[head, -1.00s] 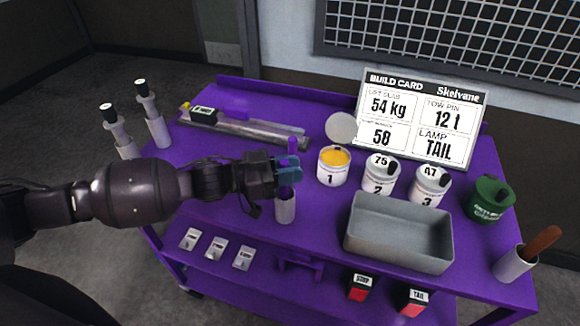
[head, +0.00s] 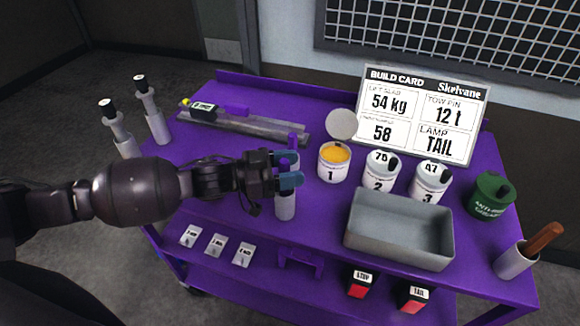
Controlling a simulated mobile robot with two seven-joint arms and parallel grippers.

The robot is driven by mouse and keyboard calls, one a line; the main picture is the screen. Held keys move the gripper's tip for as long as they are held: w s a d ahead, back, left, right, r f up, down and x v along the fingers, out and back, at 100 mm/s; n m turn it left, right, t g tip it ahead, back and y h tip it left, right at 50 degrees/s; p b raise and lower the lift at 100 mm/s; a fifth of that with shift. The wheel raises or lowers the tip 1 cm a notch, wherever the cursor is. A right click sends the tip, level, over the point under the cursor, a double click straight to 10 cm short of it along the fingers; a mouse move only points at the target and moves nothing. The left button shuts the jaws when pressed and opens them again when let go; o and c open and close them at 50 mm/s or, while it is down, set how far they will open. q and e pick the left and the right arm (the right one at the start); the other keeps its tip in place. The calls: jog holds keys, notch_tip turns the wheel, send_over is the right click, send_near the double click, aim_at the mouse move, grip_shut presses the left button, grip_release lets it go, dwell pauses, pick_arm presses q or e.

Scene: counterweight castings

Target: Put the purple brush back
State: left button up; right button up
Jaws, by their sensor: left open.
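The purple brush (head: 292,140) stands about upright, its purple handle end showing just behind my left gripper's fingers. A white cylindrical holder (head: 285,207) stands on the purple cart top directly below the fingers. The brush appears to be in this holder, but the gripper hides where they meet. My left gripper (head: 288,170) has its blue-tipped fingers spread around the brush at the holder's top. I cannot tell whether a finger touches the brush. My right gripper is not in view.
White tubs numbered 1 (head: 333,163), 2 (head: 380,172) and 3 (head: 431,183) stand to the right. A grey metal tray (head: 398,254) lies in front of them. A white cup (head: 514,262) with a brown handle is at far right. A build card (head: 421,115) stands behind.

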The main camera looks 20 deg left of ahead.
pick_arm(q)
jog(key=v, duration=1)
jog(key=shift+s+a+b, duration=0.2)
jog(key=shift+a+b, duration=0.15)
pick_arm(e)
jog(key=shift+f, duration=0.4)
